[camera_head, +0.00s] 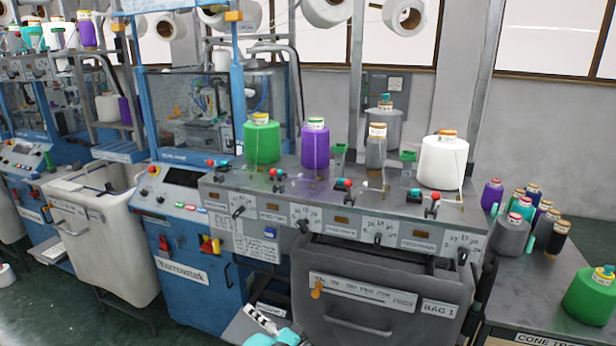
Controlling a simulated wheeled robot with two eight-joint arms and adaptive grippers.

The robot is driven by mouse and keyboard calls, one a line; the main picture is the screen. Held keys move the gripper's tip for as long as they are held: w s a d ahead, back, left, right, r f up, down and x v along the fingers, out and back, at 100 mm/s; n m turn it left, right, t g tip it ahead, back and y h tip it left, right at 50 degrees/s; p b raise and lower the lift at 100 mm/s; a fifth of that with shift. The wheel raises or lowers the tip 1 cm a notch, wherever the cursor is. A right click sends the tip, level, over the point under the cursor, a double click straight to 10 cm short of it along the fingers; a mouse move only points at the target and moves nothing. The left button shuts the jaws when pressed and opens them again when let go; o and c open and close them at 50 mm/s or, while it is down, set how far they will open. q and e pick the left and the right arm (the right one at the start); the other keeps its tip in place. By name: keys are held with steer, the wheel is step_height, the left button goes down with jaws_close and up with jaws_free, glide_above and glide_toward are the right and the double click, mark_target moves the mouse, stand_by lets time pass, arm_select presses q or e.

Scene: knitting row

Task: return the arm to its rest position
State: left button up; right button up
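My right gripper is not in view.
The machine's grey top (340,190) carries a green cone (262,142), a purple cone (315,148), a grey cone (376,150) and a white cone (443,162). A dark bin (350,325) stands below. A side table (545,290) at right holds several cones. Green floor shows at lower left.

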arm_select(q)
steer(key=s+a+r+g+h, duration=0.5)
steer(key=s+a+r+h, duration=0.15)
steer(key=s+a, duration=0.25)
steer(key=s+d+h, duration=0.2)
steer(key=s+h, duration=0.2)
steer(key=s, duration=0.5)
steer(key=s+d+f+n+h, duration=0.1)
steer(key=s+d+h, duration=0.2)
steer(key=s, duration=0.7)
steer(key=shift+s+d+f+n+h, duration=0.2)
steer(key=shift+n+h, duration=0.1)
steer(key=shift+h, duration=0.45)
steer(key=shift+w, duration=0.1)
